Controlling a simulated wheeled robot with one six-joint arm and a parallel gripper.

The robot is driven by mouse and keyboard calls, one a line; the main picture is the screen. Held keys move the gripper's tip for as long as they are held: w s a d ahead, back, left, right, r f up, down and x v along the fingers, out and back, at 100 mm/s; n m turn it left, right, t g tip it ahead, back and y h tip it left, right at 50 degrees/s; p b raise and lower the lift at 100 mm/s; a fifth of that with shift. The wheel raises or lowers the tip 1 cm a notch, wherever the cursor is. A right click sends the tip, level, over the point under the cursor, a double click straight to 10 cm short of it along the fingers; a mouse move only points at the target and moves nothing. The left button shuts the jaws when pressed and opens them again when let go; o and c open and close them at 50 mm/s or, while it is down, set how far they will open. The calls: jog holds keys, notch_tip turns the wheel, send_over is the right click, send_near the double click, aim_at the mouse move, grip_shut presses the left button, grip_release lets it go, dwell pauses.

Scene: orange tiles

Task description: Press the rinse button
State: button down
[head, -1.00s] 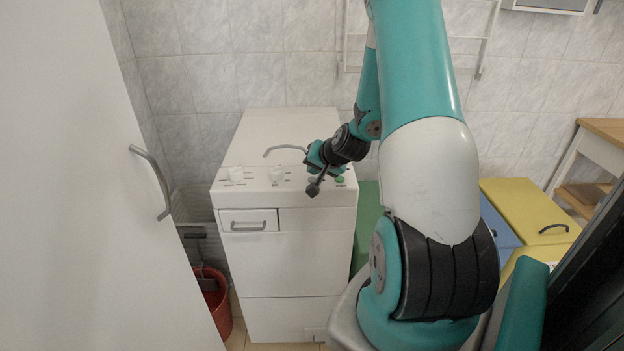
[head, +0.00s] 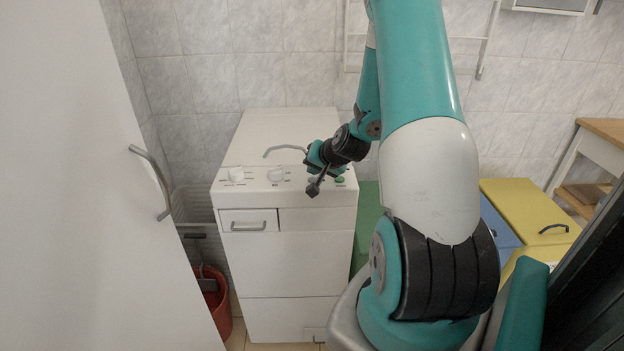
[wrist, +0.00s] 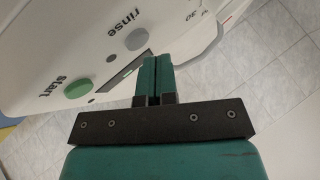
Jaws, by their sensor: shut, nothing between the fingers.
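The rinse button (wrist: 136,39) is a round grey button beside the printed word "rinse" on the white panel in the wrist view. The green start button (wrist: 78,88) lies to its lower left and also shows in the head view (head: 340,180). My gripper (wrist: 154,60) is shut and empty, its fingertips just below and to the right of the rinse button in the wrist view. I cannot tell if they touch the panel. In the head view my gripper (head: 313,189) is at the right front part of the white washing machine's (head: 265,265) top panel.
Two white knobs (head: 277,174) are left of my gripper on the panel. A grey handle (head: 284,149) is on the lid behind. A white door (head: 75,200) stands at the left, and a red bucket (head: 218,305) is on the floor. Yellow (head: 520,205) and blue boxes stand right.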

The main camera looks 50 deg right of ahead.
aim_at(315, 179)
dwell(0.3)
jog(key=shift+f+b, duration=0.45)
jog(key=shift+f, duration=0.1)
dwell(0.3)
jog(key=shift+r+p, duration=0.3)
jog(key=shift+r, duration=0.3)
notch_tip(315, 179, up, 6)
jog(key=p, duration=0.4)
jog(key=shift+p, duration=0.3)
